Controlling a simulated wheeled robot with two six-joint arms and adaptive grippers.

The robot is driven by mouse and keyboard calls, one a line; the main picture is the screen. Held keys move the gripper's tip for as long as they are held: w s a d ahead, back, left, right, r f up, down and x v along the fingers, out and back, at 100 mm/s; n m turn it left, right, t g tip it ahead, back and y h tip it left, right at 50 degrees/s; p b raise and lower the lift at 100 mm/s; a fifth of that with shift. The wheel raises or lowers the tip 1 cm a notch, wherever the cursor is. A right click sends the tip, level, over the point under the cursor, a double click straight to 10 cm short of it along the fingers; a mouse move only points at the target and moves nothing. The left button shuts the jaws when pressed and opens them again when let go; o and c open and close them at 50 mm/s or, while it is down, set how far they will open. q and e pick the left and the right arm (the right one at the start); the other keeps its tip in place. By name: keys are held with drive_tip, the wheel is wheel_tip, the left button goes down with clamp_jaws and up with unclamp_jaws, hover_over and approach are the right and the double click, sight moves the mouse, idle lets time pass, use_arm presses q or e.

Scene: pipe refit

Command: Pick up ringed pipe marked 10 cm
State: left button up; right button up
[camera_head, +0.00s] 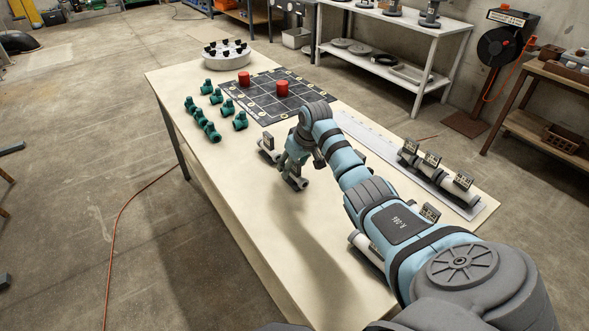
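Several short light-coloured pipes with dark ring-mounted labels lie on the long table (262,225). A longer pipe (365,247) is partly hidden behind my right forearm. Three more labelled pipes (462,191) lie along a flat strip at the table's right edge. The label numbers are too small to read, so I cannot tell which is 10 cm. My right gripper points down at the pipe beneath; its fingers are too small to judge. My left gripper is out of view.
Several green fittings (240,121) stand at the table's left side. A dark grid mat (262,101) holds two red cylinders (282,88). A round white holder with black knobs (227,59) is at the far end. The near left tabletop is clear.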

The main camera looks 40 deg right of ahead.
drive_tip(key=shift+x, duration=1)
drive_tip(key=shift+a+r, duration=0.1)
drive_tip(key=shift+r, duration=0.05)
clamp_jaws()
